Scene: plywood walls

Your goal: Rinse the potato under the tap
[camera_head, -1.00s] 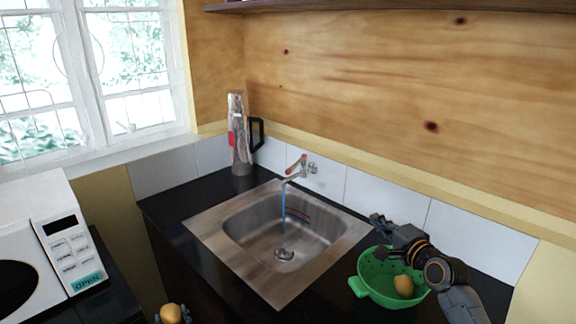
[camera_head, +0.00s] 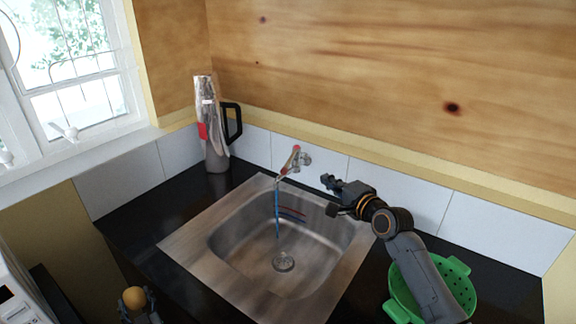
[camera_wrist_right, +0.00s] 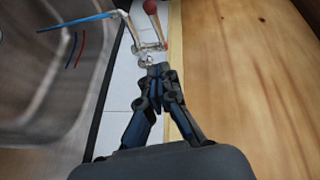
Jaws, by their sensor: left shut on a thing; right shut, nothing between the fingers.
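The potato (camera_head: 134,299) is yellow-brown and sits in the tip of my left gripper (camera_head: 138,308), low at the left, in front of the counter and apart from the sink. The tap (camera_head: 293,164) has a red handle on the tiled back wall; a blue stream of water (camera_head: 277,212) falls from its spout into the steel sink (camera_head: 235,236). My right gripper (camera_head: 332,194) is shut and empty, to the right of the tap and above the sink's back right edge. In the right wrist view, the right gripper (camera_wrist_right: 158,76) points towards the tap (camera_wrist_right: 147,50).
A green colander (camera_head: 456,272) stands on the black counter right of the sink, partly hidden by my right arm. A silver jug with a black handle (camera_head: 214,140) stands at the back left corner. The sink bowl is clear.

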